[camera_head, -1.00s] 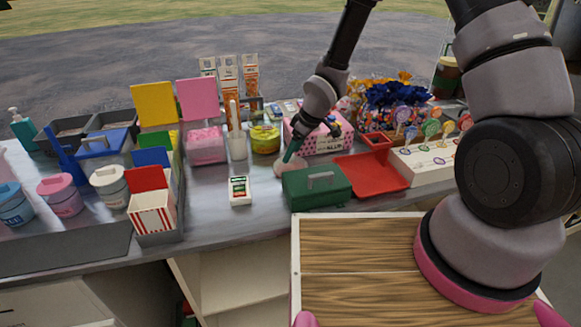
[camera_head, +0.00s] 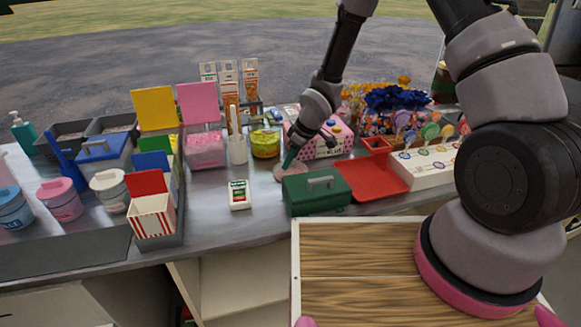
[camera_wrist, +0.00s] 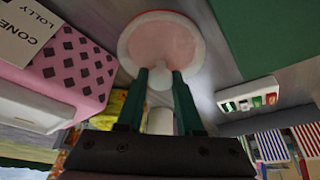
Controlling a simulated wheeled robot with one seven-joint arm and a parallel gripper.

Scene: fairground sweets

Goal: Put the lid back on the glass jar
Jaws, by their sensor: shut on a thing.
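My gripper (camera_wrist: 160,76) is shut on the pale knob of a round lid (camera_wrist: 161,38), a pinkish disc with a whitish rim. In the head view the lid (camera_head: 287,174) is at my gripper's tip (camera_head: 289,161), just left of the green box. I cannot tell whether it touches the counter. The glass jar (camera_head: 265,144), with yellow contents, stands behind and left of my gripper. No lid shows clearly on it. In the wrist view a yellow patch, perhaps the jar, is partly hidden behind my fingers.
A dark green box (camera_head: 317,192) stands close to the lid's right. A pink dotted box (camera_head: 322,147) is behind my gripper. A white container (camera_head: 237,150) stands left of the jar.

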